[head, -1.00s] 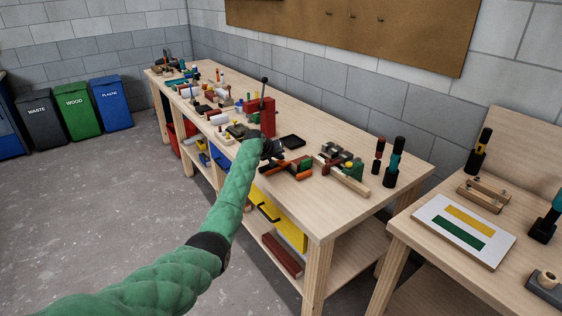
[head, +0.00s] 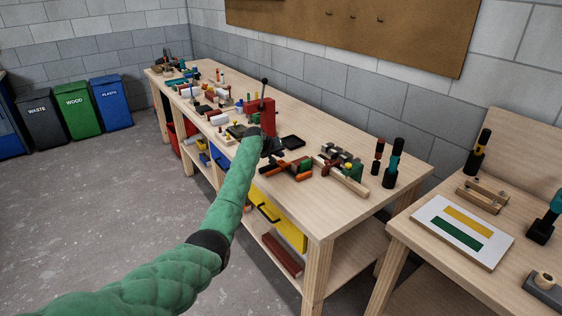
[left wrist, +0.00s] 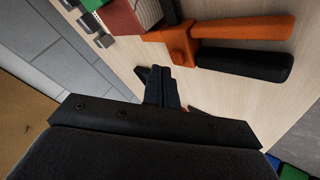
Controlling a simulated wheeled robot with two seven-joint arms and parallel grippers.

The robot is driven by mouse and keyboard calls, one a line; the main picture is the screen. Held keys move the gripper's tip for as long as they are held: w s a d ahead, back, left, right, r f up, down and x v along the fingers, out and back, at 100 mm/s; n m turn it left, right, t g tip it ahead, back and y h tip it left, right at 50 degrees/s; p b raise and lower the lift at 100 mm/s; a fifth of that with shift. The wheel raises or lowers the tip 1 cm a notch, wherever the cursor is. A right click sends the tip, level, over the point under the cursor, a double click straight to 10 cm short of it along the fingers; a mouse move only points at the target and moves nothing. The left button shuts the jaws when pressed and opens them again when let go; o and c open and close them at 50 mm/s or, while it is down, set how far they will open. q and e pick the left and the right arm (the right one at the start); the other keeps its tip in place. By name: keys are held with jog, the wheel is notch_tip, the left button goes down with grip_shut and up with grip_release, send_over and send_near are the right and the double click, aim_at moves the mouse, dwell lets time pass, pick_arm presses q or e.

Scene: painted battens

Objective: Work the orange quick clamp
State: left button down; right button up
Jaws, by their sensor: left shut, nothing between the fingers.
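The orange quick clamp (left wrist: 180,42) shows large in the left wrist view, with an orange handle (left wrist: 245,28) and a black handle (left wrist: 245,63) side by side. In the head view the clamp (head: 296,176) lies on the long bench, partly hidden by my arm and gripper. My left gripper (left wrist: 162,85) is shut and empty, its fingertips close to the clamp's body beside the black handle. Whether they touch it I cannot tell. In the head view my left gripper (head: 272,148) is small and dark above the bench. My right gripper does not show.
A red upright block (head: 268,117) with a lever stands behind my gripper. A black tray (head: 292,142) lies near it. A batten (head: 342,179) and dark cylinders (head: 395,162) are to the right. Another bench with a painted board (head: 463,230) stands at right.

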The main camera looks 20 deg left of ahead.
aim_at(279, 163)
pick_arm(q)
notch_tip(279, 163, up, 5)
jog(key=p, duration=0.3)
dwell(0.4)
dwell(0.6)
